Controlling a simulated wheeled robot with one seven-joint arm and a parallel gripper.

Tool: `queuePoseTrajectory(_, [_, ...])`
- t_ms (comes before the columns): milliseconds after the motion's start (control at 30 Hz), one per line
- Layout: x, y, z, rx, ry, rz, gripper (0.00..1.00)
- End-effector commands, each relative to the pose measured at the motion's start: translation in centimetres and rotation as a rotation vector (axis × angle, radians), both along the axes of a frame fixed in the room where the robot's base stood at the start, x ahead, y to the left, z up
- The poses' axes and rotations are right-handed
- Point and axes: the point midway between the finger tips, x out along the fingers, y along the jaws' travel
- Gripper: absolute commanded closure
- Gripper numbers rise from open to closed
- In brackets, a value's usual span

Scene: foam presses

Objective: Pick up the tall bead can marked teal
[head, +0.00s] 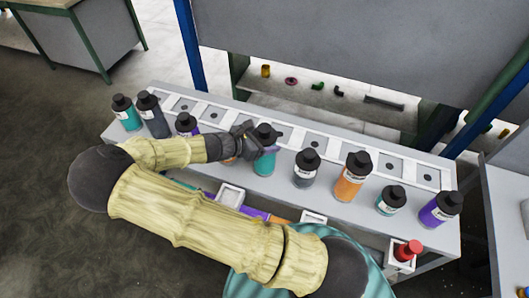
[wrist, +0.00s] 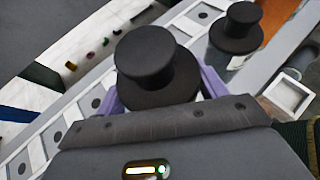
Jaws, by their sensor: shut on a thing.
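The tall teal can (head: 264,164) with a black cap stands upright near the middle of the grey bench. My gripper (head: 262,150) reaches it from the left and is shut on its upper part. In the wrist view the black cap of the held can (wrist: 157,62) sits between the two purple fingers of my gripper (wrist: 163,90) and hides most of its body. I cannot tell whether its base touches the bench. Other teal cans stand at the left end (head: 126,114) and toward the right (head: 391,201); the right one is shorter.
A grey can (head: 307,169) is just right of the held can, then an orange can (head: 352,178) and a purple can (head: 440,209). A dark can (head: 152,116) and a purple can (head: 187,125) stand left. A white strip of square recesses (head: 325,144) runs behind.

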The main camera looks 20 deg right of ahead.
Motion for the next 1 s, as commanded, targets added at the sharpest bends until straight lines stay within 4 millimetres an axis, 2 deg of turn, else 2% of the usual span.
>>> queuePoseTrajectory(167, [0.0, 0.1, 0.3, 0.001, -0.002, 0.0, 0.79])
queuePoseTrajectory(333, [0.0, 0.1, 1.5, 0.003, -0.005, -0.001, 0.79])
queuePoseTrajectory(800, [0.1, 0.1, 8.5, 0.003, -0.004, 0.002, 0.79])
queuePoseTrajectory(1000, [0.1, 0.0, 10.0, 0.001, -0.002, 0.0, 0.79])
